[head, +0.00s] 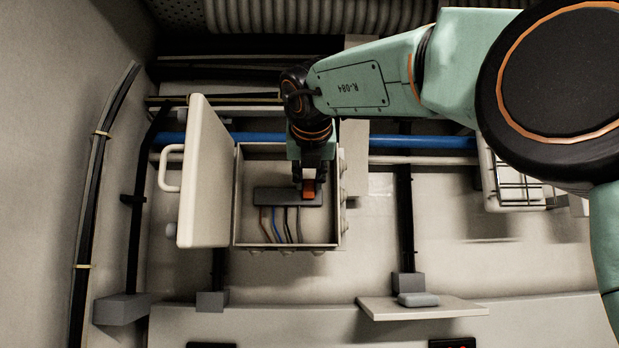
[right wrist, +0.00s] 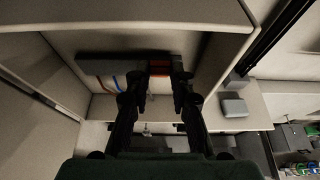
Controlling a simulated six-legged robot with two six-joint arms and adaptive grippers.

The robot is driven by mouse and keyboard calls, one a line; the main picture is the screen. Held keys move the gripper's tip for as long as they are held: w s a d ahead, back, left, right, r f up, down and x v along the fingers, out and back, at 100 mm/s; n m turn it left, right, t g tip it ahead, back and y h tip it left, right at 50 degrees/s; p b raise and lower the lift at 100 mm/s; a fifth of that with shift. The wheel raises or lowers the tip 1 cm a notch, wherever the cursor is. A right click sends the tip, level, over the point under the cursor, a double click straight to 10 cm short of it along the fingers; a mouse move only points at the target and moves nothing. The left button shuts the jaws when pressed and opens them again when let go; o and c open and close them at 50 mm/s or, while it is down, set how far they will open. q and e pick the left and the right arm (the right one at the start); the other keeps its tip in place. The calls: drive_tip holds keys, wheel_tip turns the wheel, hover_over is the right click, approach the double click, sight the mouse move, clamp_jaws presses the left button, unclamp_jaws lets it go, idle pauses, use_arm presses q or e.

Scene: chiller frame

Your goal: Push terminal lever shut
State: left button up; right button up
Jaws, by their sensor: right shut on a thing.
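An open junction box (head: 240,215) is on the wall in the head view, its door (head: 204,175) swung out to the left. Inside is a dark terminal block (head: 270,196) with several coloured wires (head: 280,225) running down from it. An orange-red lever (head: 309,188) sits at the block's right end; it also shows in the right wrist view (right wrist: 160,68). My right gripper (head: 309,180) reaches into the box from above. Its fingers (right wrist: 161,75) are at the lever, one on each side, shut on it. The lever's exact angle is hard to tell. My left gripper is not seen.
A blue pipe (head: 400,141) runs along the wall behind the box. A small shelf (head: 425,309) with a grey block (head: 418,299) is at the lower right. A white wire rack (head: 515,180) stands at the right. The box walls close in around my right gripper.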

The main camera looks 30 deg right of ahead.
clamp_jaws()
drive_tip(key=p, duration=0.2)
drive_tip(key=g+p, duration=0.1)
drive_tip(key=p, duration=0.1)
drive_tip(key=shift+w+d+r+y+p, duration=0.15)
drive_tip(key=shift+w+r+y+p, duration=0.15)
drive_tip(key=shift+r+p, duration=0.1)
drive_tip(key=shift+g+p, duration=0.3)
drive_tip(key=shift+p, duration=0.05)
drive_tip(key=shift+w+d+r+g+y, duration=0.1)
drive_tip(key=shift+w+d+g+y, duration=0.1)
drive_tip(key=shift+g+y, duration=0.15)
drive_tip(key=shift+w+g+y, duration=0.1)
drive_tip(key=shift+g+y, duration=0.25)
drive_tip(key=shift+g, duration=0.1)
drive_tip(key=o, duration=0.5)
unclamp_jaws()
drive_tip(key=o, duration=0.4)
drive_tip(key=shift+w+d, duration=0.1)
drive_tip(key=shift+w, duration=0.05)
